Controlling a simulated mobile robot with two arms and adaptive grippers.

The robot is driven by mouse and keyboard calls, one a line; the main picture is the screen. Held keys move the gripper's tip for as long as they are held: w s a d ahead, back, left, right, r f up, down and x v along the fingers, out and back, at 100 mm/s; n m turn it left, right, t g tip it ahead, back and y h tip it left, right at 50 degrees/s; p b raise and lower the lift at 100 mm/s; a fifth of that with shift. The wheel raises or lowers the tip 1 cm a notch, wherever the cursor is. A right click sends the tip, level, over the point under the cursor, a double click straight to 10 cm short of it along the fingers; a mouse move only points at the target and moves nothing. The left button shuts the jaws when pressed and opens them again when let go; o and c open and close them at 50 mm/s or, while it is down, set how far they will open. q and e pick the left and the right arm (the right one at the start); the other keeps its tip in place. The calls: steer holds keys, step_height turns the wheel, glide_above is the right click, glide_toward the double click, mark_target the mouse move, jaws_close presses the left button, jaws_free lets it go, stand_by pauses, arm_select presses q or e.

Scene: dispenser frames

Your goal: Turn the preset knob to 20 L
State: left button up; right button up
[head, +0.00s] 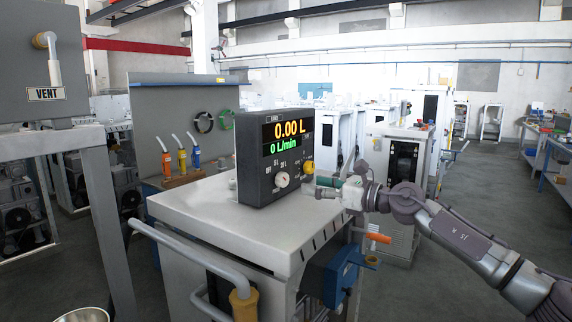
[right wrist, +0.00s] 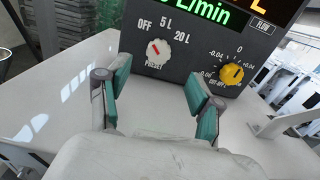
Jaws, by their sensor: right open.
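The preset knob (right wrist: 157,52) is a pale round knob on the dark front panel of the dispenser box (head: 262,155), marked OFF, 5 L and 20 L. Its red mark points up-left, seemingly towards OFF. The knob also shows in the head view (head: 282,180). The display (head: 288,135) reads 0.00 L and 0 L/min. My right gripper (right wrist: 160,82) is open and empty. Its two green-padded fingers face the panel, short of it, with the preset knob beyond the gap between them. In the head view, it is right of the box. My left gripper is out of view.
A yellow knob (right wrist: 231,74) sits right of the preset knob, beyond my right finger. The box stands on a light cabinet top (head: 215,212). A grey VENT unit (head: 40,70) stands at far left.

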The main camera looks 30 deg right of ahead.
mark_target(286, 179)
steer(key=p+x, duration=0.3)
steer(key=x, duration=0.5)
steer(key=shift+r+p, duration=0.15)
steer(key=shift+p, duration=0.15)
steer(key=shift+w+a, duration=0.3)
steer(key=shift+w, duration=0.1)
steer(key=c, duration=1.1)
steer(key=shift+c, duration=0.2)
